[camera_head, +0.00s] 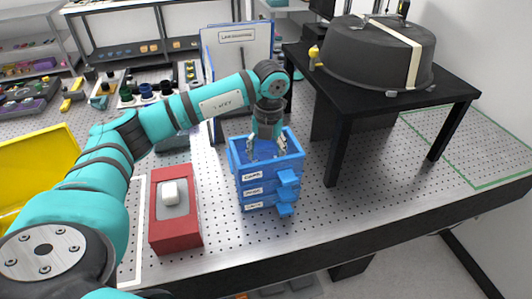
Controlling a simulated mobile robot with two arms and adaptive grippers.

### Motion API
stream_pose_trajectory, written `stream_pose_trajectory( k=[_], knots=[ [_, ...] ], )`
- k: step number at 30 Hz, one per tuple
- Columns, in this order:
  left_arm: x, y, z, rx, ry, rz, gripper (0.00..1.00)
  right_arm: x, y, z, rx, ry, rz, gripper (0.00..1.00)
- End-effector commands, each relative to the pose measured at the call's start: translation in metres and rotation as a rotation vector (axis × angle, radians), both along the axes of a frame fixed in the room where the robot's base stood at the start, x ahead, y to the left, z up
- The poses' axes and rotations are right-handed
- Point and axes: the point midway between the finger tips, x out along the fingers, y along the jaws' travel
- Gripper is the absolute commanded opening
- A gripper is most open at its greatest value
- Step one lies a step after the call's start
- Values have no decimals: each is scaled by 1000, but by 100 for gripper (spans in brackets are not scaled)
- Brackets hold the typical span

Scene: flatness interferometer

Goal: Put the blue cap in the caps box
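A stack of blue boxes (240,176) with white labels stands on the perforated bench; the label text is too small to read, so I cannot tell for sure which is the caps box. My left gripper (266,149) points down into the open top box, with its fingers spread apart. No cap shows between the fingers, but the box walls hide part of its inside. A round blue item (146,92) sits between a dark one and a green one at the back left; I cannot tell whether it is the blue cap. My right gripper is not in view.
A yellow bin (40,160) is at the far left. A black table (455,92) carrying a dark round chamber (375,55) stands right. A labelled board (237,50) rises behind the stack.

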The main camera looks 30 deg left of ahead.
Motion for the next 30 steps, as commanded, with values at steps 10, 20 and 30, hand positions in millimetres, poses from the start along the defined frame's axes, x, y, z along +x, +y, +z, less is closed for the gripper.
stream_pose_trajectory(
  k=[10, 20, 30],
  knots=[
    [2, -1, 16, -1, -6, 0, 62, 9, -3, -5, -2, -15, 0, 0],
    [3, -4, 89, 0, -5, 1, 62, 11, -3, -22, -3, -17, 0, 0],
    [3, -5, 122, 0, 0, 0, 62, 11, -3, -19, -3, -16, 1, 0]
  ],
)
